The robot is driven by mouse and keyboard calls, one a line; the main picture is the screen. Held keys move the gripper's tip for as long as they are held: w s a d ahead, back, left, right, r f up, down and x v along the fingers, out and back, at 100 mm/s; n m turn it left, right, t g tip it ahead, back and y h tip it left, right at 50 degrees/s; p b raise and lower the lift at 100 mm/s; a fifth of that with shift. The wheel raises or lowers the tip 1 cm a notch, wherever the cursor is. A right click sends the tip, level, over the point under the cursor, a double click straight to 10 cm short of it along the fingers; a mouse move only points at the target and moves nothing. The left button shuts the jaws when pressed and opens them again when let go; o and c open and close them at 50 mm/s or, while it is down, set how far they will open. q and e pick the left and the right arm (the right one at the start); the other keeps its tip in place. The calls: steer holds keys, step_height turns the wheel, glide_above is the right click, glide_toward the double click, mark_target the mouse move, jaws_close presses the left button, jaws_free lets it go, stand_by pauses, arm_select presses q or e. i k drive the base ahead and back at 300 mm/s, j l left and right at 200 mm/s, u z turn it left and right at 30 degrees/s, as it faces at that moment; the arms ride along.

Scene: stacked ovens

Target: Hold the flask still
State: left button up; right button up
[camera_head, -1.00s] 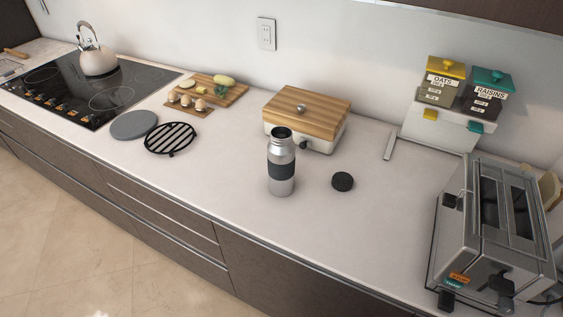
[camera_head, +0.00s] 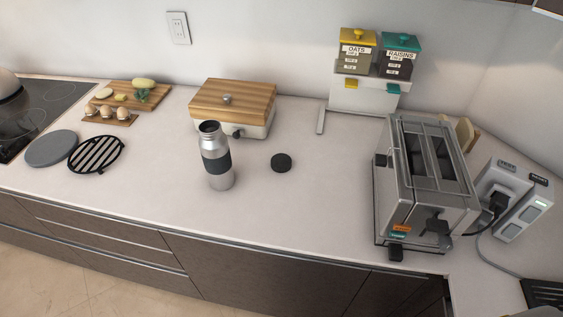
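The flask (camera_head: 216,160) is a silver metal bottle with a dark band around its middle. It stands upright on the white counter, and its mouth is open at the top. A round black lid (camera_head: 281,162) lies on the counter to the right of the flask, apart from it. Neither of my grippers shows in the head view, and nothing is touching the flask.
A wooden-lidded bread box (camera_head: 233,105) stands just behind the flask. A large metal toaster (camera_head: 428,180) is at the right, with a black round trivet (camera_head: 96,154) at the left. Oats and raisins dispensers (camera_head: 364,95) stand at the back. The counter (camera_head: 300,215) in front is clear.

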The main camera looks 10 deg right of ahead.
mark_target(213, 143)
steer(key=i+j+z, duration=0.15)
steer(key=j+z, duration=0.15)
steer(key=j, duration=0.55)
steer(key=j+z, duration=0.25)
steer(key=j, duration=0.6)
steer(key=i, duration=0.05)
